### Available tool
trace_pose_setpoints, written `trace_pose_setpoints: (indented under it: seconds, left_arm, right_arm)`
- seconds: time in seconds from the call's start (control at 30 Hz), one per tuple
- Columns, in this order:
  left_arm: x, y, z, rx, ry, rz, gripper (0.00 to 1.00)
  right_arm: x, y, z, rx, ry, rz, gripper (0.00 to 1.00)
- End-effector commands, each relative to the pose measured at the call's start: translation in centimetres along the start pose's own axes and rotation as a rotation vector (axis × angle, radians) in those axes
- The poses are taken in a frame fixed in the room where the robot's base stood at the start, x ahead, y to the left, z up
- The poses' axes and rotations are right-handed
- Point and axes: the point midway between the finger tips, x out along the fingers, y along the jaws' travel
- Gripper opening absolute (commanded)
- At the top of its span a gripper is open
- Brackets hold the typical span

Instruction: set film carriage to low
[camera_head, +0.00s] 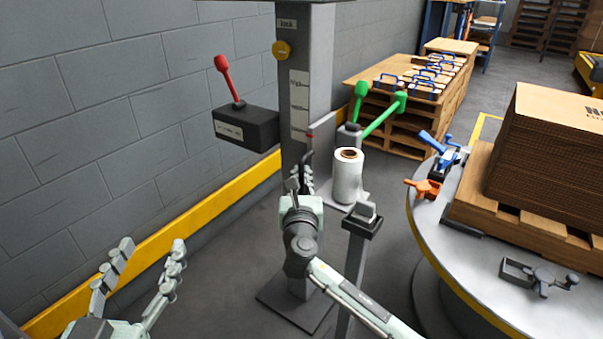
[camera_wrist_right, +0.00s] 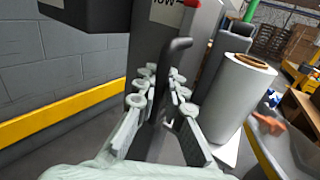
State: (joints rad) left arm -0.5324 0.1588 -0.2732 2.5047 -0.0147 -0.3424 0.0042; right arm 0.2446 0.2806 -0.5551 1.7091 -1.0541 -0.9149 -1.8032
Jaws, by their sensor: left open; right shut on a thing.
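The grey mast (camera_head: 296,60) stands in the middle of the head view with a "High" plate (camera_head: 299,85) above a lower plate (camera_head: 299,128). The film carriage (camera_head: 322,140) is on the mast, with a white film roll (camera_head: 348,178) at its right. A red mark is level with the lower plate; the right wrist view shows "LOW" (camera_wrist_right: 162,3) beside it. My right gripper (camera_wrist_right: 165,85) is shut on the dark bent carriage handle (camera_wrist_right: 173,52), whose top rises above the fingers. My left gripper (camera_head: 153,245) is open and empty at lower left.
A dark box with a red lever (camera_head: 224,75) is left of the mast. Green levers (camera_head: 384,115) rise behind the roll. A post (camera_head: 357,250) stands in front. A round turntable (camera_head: 450,255) with a cardboard stack (camera_head: 545,145) fills the right.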

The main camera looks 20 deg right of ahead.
Motion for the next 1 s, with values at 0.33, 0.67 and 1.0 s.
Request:
trace_pose_setpoints:
  seconds: [0.33,0.67,1.0]
  left_arm:
    - [0.0,0.0,0.1,0.0,-0.002,0.0,0.55]
    - [0.0,-0.1,0.1,0.001,-0.003,-0.002,0.55]
    - [0.0,-0.1,0.1,0.001,-0.003,-0.001,0.55]
  right_arm:
    - [-0.1,0.0,-0.5,-0.003,0.009,0.0,0.32]
    - [-1.0,0.0,-0.3,-0.001,0.006,0.002,0.32]
    - [-7.8,0.0,-0.4,-0.001,0.01,0.001,0.32]
